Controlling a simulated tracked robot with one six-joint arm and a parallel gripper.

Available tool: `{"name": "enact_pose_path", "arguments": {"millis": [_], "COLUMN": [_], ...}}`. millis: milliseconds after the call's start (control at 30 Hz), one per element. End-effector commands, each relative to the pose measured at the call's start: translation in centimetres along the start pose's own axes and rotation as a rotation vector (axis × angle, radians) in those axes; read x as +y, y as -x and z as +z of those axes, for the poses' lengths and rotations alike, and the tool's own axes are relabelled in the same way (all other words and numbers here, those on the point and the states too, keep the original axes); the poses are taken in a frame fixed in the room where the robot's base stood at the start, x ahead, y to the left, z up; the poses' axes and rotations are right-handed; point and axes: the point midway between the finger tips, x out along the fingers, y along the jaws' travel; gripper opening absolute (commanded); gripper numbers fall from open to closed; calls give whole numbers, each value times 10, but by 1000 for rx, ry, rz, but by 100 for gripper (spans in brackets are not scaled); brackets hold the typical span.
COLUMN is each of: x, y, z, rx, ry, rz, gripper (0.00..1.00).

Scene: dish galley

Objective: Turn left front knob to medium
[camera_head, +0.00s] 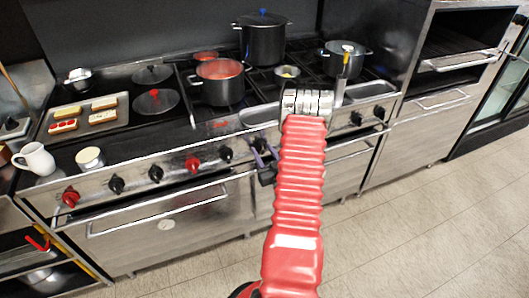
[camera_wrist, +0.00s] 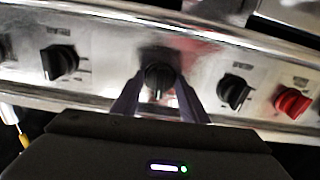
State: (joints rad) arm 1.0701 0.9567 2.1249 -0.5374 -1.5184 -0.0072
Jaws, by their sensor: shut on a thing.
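The stove's steel front panel carries a row of knobs. My gripper (camera_wrist: 160,92) has its two dark fingers closed around the sides of a black knob (camera_wrist: 159,76) in the middle of the wrist view. The knob's light pointer line faces down in that picture. Its printed marks are too blurred or covered to read. In the head view my gripper (camera_head: 264,160) is at the panel, and the held knob is mostly hidden there by the fingers and my red arm.
Other black knobs (camera_wrist: 60,62) (camera_wrist: 235,92) and a red knob (camera_wrist: 292,102) flank the held one. Pots (camera_head: 220,92) stand on the burners. A white mug (camera_head: 36,159) and a food tray (camera_head: 60,131) are at left. Oven door handles run below the panel. The floor in front is clear.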

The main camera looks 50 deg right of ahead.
Motion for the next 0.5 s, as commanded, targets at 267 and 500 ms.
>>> {"name": "enact_pose_path", "arguments": {"millis": [267,500], "x": [3,4], "y": [0,0], "z": [-1,-1], "rx": [2,1], "ry": [138,338], "rz": [8,8], "gripper": [17,17]}}
